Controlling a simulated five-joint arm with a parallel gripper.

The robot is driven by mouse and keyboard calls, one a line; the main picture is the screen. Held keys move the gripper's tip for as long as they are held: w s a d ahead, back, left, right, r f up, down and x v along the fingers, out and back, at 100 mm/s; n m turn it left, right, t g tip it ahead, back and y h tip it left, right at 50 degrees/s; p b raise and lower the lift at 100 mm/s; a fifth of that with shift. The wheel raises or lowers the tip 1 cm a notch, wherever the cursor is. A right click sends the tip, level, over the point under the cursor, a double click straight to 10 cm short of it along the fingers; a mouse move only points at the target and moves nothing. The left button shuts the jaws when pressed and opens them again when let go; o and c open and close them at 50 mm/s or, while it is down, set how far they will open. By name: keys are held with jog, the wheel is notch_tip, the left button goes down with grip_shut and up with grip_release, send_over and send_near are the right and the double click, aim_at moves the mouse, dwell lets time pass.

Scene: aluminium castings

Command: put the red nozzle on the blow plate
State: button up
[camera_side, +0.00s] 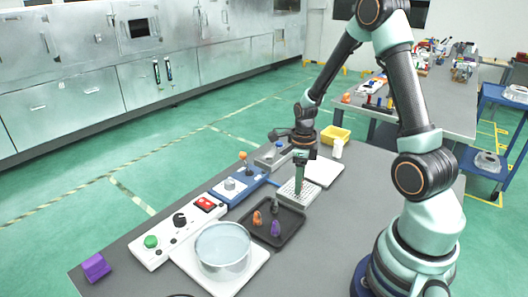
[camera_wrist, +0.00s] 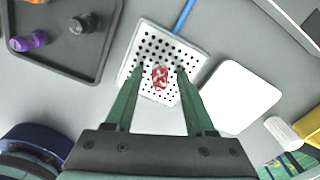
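The red nozzle (camera_wrist: 160,77) shows in the wrist view on the blow plate, a pale square plate with rows of holes (camera_wrist: 150,42) and a blue hose (camera_wrist: 184,14). In the side view the plate (camera_side: 312,197) lies beyond the black tray, and I cannot make out the red nozzle there, behind my fingers. My gripper (camera_wrist: 161,72) has its green fingers apart, one on each side of the nozzle, with a gap showing on both sides. In the side view my gripper (camera_side: 299,192) points down, low over the plate.
A black tray (camera_side: 290,232) holds orange (camera_side: 257,218), purple (camera_side: 276,229) and dark grey (camera_side: 276,205) nozzles. A white pad (camera_wrist: 240,97) lies beside the plate. A white bottle (camera_side: 337,149) and yellow bin (camera_side: 335,134) stand behind. A control box (camera_side: 178,233) and clear round vessel (camera_side: 223,250) stand left.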

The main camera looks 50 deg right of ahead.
jog(key=shift+r, duration=0.1)
notch_tip(320, 180, up, 11)
jog(key=s+a+r+n+t, duration=0.2)
jog(key=a+r+n, duration=0.3)
jog(key=n, duration=1)
jog(key=s+a+r+n+t, duration=0.2)
jog(key=a+r+n, duration=0.4)
jog(key=a+n, duration=0.5)
jog(key=n+t, duration=0.1)
jog(key=n, duration=0.4)
jog(key=shift+s+a+n+t, duration=0.25)
jog(key=shift+n+t, duration=0.05)
jog(key=shift+r, duration=0.1)
